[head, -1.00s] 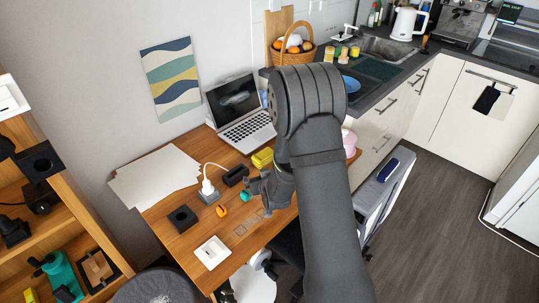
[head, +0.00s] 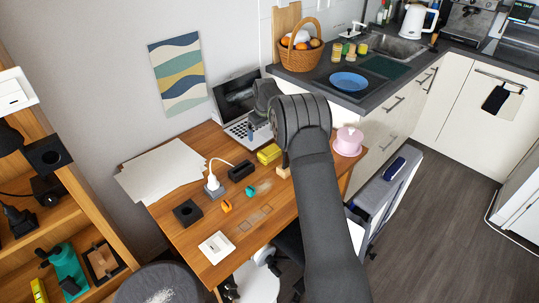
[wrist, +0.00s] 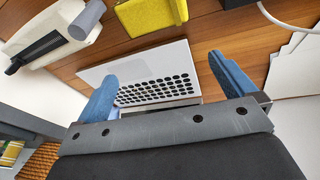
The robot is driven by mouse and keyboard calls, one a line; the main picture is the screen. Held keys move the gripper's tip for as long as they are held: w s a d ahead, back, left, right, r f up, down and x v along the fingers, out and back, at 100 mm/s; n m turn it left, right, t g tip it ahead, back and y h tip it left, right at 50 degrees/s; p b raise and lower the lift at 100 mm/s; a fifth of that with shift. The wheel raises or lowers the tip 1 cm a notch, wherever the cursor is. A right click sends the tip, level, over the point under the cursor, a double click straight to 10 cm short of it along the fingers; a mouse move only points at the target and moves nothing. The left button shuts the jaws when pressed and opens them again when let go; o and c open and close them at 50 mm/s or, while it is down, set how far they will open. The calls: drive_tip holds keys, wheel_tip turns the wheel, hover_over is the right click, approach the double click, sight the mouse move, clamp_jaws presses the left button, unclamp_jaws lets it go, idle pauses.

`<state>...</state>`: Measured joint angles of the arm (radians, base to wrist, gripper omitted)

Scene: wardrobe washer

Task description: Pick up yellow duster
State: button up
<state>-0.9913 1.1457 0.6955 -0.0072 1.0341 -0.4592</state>
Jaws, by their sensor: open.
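The yellow duster (head: 268,153) lies on the wooden desk in front of the laptop's right side, partly beside my arm. In the wrist view the duster (wrist: 150,14) is at the top edge, a folded, fuzzy-looking yellow piece cut off by the frame. My gripper (head: 250,134) is over the laptop (head: 240,127), beyond the duster and apart from it. In the wrist view my gripper's blue fingers (wrist: 168,84) are spread wide with nothing between them but the laptop's keyboard below.
A black block (head: 241,171), a white plug on a grey block (head: 212,188), a teal piece (head: 250,190) and an orange piece (head: 226,206) are on the desk. Paper sheets (head: 160,174) cover its left. A pink round container (head: 348,141) is at the right.

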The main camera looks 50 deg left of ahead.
wheel_tip(320, 180, up, 6)
drive_tip(key=n+g+h, duration=0.1)
drive_tip(key=h, duration=0.1)
hover_over(269, 150)
drive_tip(key=shift+g, duration=0.3)
wheel_tip(269, 150, down, 11)
drive_tip(key=shift+s+r, duration=0.15)
drive_tip(key=shift+r, duration=0.05)
drive_tip(key=shift+a+f, duration=0.15)
drive_tip(key=shift+f, duration=2.9)
drive_tip(key=c, duration=0.7)
